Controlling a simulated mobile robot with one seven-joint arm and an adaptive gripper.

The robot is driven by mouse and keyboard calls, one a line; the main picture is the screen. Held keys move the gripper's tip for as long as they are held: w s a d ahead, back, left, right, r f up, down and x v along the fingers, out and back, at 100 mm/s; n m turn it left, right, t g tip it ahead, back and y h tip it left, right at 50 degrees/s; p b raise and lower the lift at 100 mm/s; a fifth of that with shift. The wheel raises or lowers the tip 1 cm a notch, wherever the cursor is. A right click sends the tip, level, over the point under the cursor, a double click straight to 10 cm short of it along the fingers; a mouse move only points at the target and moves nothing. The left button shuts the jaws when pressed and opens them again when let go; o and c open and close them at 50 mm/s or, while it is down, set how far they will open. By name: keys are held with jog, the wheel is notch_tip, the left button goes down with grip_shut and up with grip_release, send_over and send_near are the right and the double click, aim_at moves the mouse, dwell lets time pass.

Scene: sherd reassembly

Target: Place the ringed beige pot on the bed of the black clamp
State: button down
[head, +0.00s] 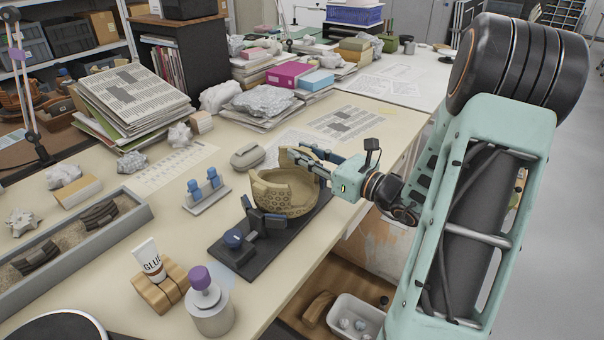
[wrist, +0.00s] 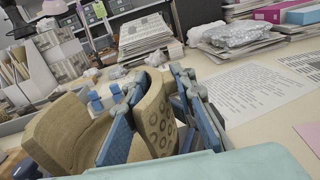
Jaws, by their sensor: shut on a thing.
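The ringed beige pot (head: 291,197) is an open, broken-edged vessel with a band of small rings. In the head view it is upright over the bed of the black clamp (head: 262,262), behind the clamp's dark jaws. I cannot tell whether its underside touches the bed. My gripper (head: 303,157) reaches in from the right and is shut on the pot's wall at the rim. In the wrist view the ringed wall of the pot (wrist: 158,118) stands between the blue-grey fingers.
A stand with blue pegs (head: 206,188) and a grey stone-like object (head: 247,156) lie left of the pot. A glue tube (head: 150,258) on a wooden block and a purple-topped jar (head: 208,300) stand in front. A grey sand tray (head: 75,242) is at left.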

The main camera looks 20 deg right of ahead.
aim_at(303, 168)
jog(key=shift+f+b, duration=0.6)
jog(key=shift+f, duration=1.15)
jog(key=shift+f, duration=0.1)
jog(key=c, duration=1.6)
grip_release()
jog(key=shift+f, duration=0.15)
jog(key=shift+r, duration=0.25)
jog(key=p+v, duration=0.2)
jog(key=v, duration=1)
jog(key=shift+a, duration=0.15)
